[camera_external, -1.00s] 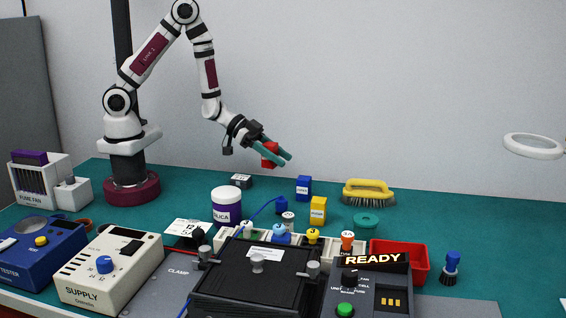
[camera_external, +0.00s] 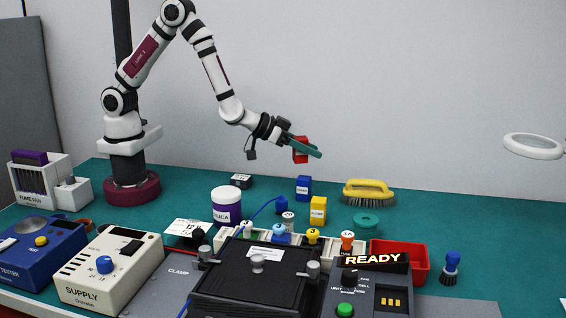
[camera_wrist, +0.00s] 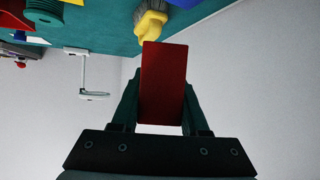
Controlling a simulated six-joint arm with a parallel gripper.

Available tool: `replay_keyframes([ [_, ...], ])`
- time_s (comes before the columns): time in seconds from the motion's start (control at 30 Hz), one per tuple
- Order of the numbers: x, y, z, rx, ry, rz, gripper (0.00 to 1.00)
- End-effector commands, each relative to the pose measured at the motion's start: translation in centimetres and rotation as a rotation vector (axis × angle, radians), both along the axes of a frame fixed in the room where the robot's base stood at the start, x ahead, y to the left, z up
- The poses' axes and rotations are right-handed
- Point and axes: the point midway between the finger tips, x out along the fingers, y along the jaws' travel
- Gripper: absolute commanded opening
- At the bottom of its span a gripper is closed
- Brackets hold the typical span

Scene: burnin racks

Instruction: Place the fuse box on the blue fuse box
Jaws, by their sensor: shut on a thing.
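My gripper (camera_external: 310,150) is shut on a red fuse box (camera_external: 299,150) and holds it in the air above the bench. In the wrist view the red fuse box (camera_wrist: 163,85) sits between the two green fingers. The blue fuse box (camera_external: 303,187) stands upright on the green bench top, below the held box and apart from it. Its top is clear. A yellow box (camera_external: 318,210) stands just in front of it to the right.
A white jar with a purple label (camera_external: 227,205) stands left. A red tray (camera_external: 412,262) and a black clamp fixture (camera_external: 255,283) are in front. The right of the bench is mostly clear.

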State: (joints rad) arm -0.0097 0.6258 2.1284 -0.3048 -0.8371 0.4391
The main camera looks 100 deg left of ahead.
Motion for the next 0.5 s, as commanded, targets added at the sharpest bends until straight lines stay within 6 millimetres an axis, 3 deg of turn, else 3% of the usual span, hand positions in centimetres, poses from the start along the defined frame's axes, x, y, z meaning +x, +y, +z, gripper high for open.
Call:
replay_keyframes([
  [0.13,0.8,2.3,-1.5,-0.001,0.001,0.003,0.0],
  [0.33,0.8,2.5,-5.1,-0.002,0.003,-0.001,0.0],
  [0.5,0.9,2.5,-5.6,-0.002,-0.002,0.001,0.0],
])
